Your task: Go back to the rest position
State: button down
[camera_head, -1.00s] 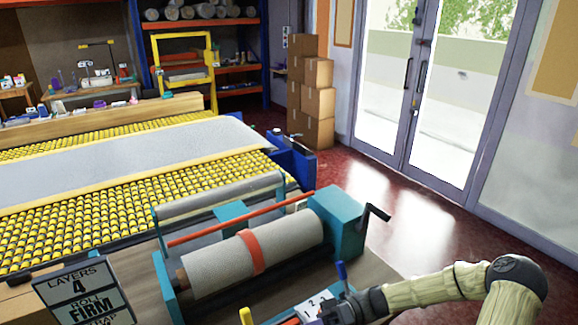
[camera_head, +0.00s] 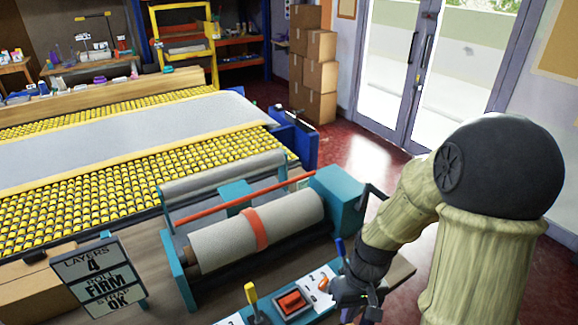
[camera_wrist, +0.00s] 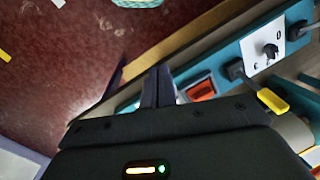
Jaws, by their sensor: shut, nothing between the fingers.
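My gripper (camera_head: 362,300) is at the bottom of the head view, in front of the roll winder and close to the right end of its control panel (camera_head: 318,282). In the wrist view my gripper (camera_wrist: 158,80) has its dark fingers together with nothing between them. The winder holds a grey roll (camera_head: 215,240) with an orange strap (camera_head: 255,230) around it. The panel has a red rocker switch (camera_head: 291,301), a yellow lever (camera_head: 251,293) and a blue lever (camera_head: 340,248). The rocker switch also shows in the wrist view (camera_wrist: 201,90).
A sign (camera_head: 102,280) reading layers 4, roll firm, strap OK stands at the left. Behind the winder is a table of yellow rollers (camera_head: 90,208) bearing a grey sheet (camera_head: 110,150). Cardboard boxes (camera_head: 320,75) stand by glass doors. Red floor (camera_head: 345,150) is open there.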

notch_tip(320, 180, up, 8)
jog(key=d+m+t+h+p, duration=0.1)
jog(key=d+m+t, duration=0.1)
jog(key=t, duration=0.2)
jog(key=shift+w+d+m+h, duration=0.15)
jog(key=shift+m+h, duration=0.15)
jog(key=shift+m, duration=0.1)
dwell(0.5)
dwell(1.7)
